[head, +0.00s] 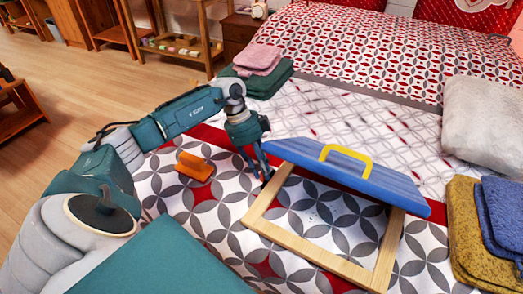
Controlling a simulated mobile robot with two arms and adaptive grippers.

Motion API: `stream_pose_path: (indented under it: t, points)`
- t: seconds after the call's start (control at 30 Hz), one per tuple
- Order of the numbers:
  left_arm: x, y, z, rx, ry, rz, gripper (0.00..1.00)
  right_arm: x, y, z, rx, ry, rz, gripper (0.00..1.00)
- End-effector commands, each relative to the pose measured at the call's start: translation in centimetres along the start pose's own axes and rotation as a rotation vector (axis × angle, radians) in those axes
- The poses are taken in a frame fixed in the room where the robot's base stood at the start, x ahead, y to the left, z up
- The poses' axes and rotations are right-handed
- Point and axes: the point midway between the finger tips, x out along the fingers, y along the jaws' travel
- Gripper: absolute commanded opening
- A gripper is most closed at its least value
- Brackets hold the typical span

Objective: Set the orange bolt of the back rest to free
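The back rest is a blue panel (325,172) with a yellow handle (346,160) on its upper face. It is tilted up over a light wooden frame (316,251) lying on the bed. My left gripper (264,179) points down at the frame's far left corner, close beside the panel's left end. Whether it touches the frame I cannot tell, nor whether its fingers are open or shut. I cannot make out an orange bolt on the back rest; the gripper and panel cover that corner. A separate orange block-like thing (195,166) lies on the bed left of the gripper. My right gripper is out of view.
Folded pink and green cloths (262,82) lie at the bed's far left edge. A grey-white cushion (485,122) and folded mustard and blue cloths (468,235) lie to the right.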

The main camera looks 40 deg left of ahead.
Motion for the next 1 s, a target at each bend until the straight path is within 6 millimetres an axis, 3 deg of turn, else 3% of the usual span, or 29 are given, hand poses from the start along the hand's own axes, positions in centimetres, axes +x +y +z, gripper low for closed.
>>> stream_pose_path:
  t: [0.03, 0.1, 0.47, 1.0]
  points:
    - [0.0, 0.1, -0.2, 0.000, 0.005, 0.003, 0.31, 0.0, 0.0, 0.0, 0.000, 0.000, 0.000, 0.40]
    - [0.0, 0.1, -0.2, 0.000, 0.005, 0.002, 0.42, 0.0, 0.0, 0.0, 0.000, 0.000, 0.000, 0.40]
    - [-0.6, -0.1, 0.0, -0.002, 0.001, -0.001, 0.42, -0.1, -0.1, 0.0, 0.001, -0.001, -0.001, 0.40]
    - [-10.4, -0.1, -0.1, -0.001, 0.002, -0.001, 0.42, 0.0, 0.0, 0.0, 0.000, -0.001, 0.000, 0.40]
